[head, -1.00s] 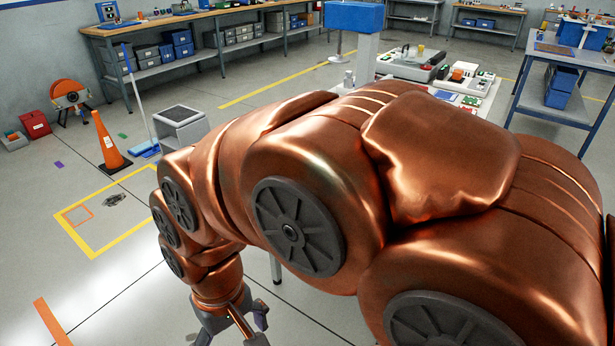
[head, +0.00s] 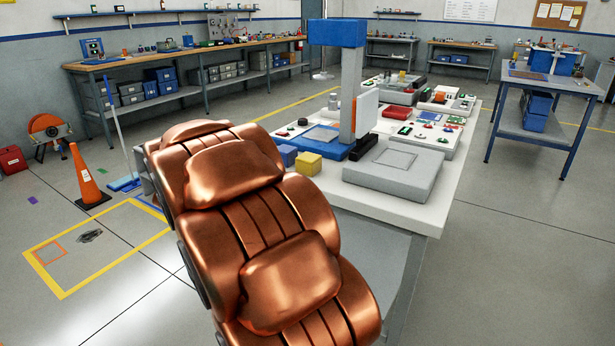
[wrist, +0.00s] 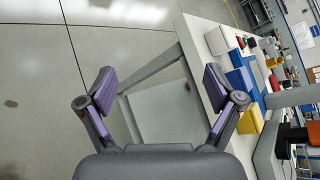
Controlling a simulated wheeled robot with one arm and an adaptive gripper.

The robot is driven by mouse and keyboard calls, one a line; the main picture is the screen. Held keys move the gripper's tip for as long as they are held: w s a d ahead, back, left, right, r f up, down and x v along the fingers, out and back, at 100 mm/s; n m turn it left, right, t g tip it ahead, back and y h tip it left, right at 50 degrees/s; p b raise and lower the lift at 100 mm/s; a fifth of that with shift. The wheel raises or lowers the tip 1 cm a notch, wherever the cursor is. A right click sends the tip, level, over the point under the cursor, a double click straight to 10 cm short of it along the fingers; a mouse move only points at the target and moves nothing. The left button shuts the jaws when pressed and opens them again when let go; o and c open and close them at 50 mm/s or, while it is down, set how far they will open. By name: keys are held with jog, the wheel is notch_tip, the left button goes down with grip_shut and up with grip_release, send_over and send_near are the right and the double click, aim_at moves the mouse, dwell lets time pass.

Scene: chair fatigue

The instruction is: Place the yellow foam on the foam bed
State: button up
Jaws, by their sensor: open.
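The yellow foam (head: 307,163) is a small yellow block near the left front edge of the white table (head: 436,216). A blue-violet block (head: 287,155) stands just behind it to the left. In the wrist view a yellow block (wrist: 252,120) shows at the right, partly behind my right finger. My gripper (wrist: 158,85) is open and empty, with floor and the table's side between its fingers. My arm hides the gripper in the head view. A grey slab with a square outline (head: 380,180) lies right of the foam; I cannot tell whether it is the foam bed.
Several devices (head: 440,100) fill the table's back. An orange cone (head: 88,180) stands on the floor at left. The right floor is clear.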

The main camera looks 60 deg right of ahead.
jog(key=s+d+f+m+g+h+b, duration=0.15)
jog(key=s+d+m+g+h, duration=0.35)
jog(key=d+m, duration=0.7)
jog(key=m+g+h+b, duration=0.2)
jog(key=m+g+h, duration=0.2)
jog(key=m+g, duration=0.15)
send_near(309, 156)
jog(key=d+f, duration=0.1)
jog(key=d, duration=0.1)
jog(key=shift+m+t, duration=0.25)
jog(key=shift+t, duration=0.2)
jog(key=shift+s+d+r+p, duration=0.15)
jog(key=shift+d+p, duration=0.1)
jog(key=shift+d, duration=1.65)
jog(key=shift+w+d+r+p, duration=0.1)
jog(key=shift+d+r+p, duration=0.1)
jog(key=shift+d, duration=1.75)
jog(key=shift+c, duration=0.2)
jog(key=shift+s, duration=0.1)
jog(key=c, duration=1.3)
jog(key=shift+o, duration=0.2)
jog(key=shift+r, duration=0.1)
jog(key=shift+r, duration=1.6)
jog(key=s+a+r+b, duration=0.1)
jog(key=s+a, duration=0.9)
jog(key=a, duration=0.2)
jog(key=shift+a+r, duration=0.15)
jog(key=shift+r, duration=0.05)
